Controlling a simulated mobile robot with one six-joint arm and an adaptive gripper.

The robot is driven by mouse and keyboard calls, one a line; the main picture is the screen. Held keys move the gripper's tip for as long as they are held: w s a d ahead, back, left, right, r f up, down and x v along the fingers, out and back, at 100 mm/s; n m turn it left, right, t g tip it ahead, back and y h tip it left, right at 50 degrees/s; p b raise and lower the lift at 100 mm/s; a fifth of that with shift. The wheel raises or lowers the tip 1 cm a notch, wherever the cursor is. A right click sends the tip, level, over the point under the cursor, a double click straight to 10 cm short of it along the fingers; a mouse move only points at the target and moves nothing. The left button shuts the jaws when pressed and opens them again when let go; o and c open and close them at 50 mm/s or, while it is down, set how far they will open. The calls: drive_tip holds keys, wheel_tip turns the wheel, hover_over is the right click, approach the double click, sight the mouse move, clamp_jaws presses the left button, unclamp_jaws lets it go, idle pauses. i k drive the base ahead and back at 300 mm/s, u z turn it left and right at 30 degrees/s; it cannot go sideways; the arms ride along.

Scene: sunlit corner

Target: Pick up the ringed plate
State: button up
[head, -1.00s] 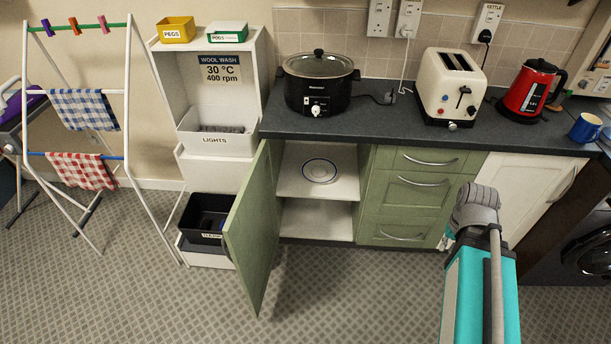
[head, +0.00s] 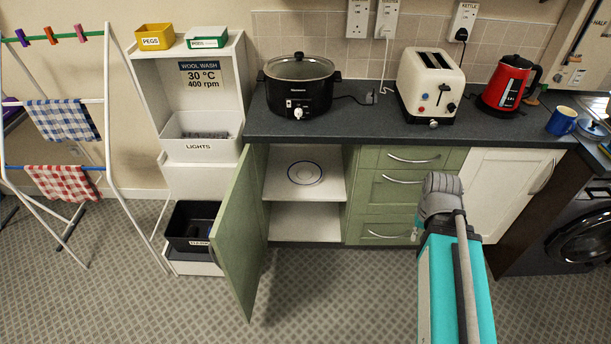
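The ringed plate (head: 306,173) is white with a dark blue ring. It lies flat on the upper shelf (head: 281,190) of the open cupboard, below the counter. The green cupboard door (head: 241,232) stands open, swung out to the left. My arm shows at the lower right of the head view, in front of the drawers and the white cupboard door. My gripper's fingers are not visible; the arm's grey end hides or turns away from them. The arm is well to the right of the plate and apart from it.
The counter (head: 376,122) overhangs the cupboard and carries a slow cooker (head: 299,88), a toaster (head: 430,86), a red kettle (head: 507,84) and a blue mug (head: 562,121). A drying rack (head: 118,120) and sorting bins (head: 200,137) stand left. The floor before the cupboard is clear.

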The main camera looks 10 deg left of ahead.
sight(303, 172)
drive_tip(key=u, duration=0.05)
drive_tip(key=i, duration=1)
drive_tip(key=z, duration=0.05)
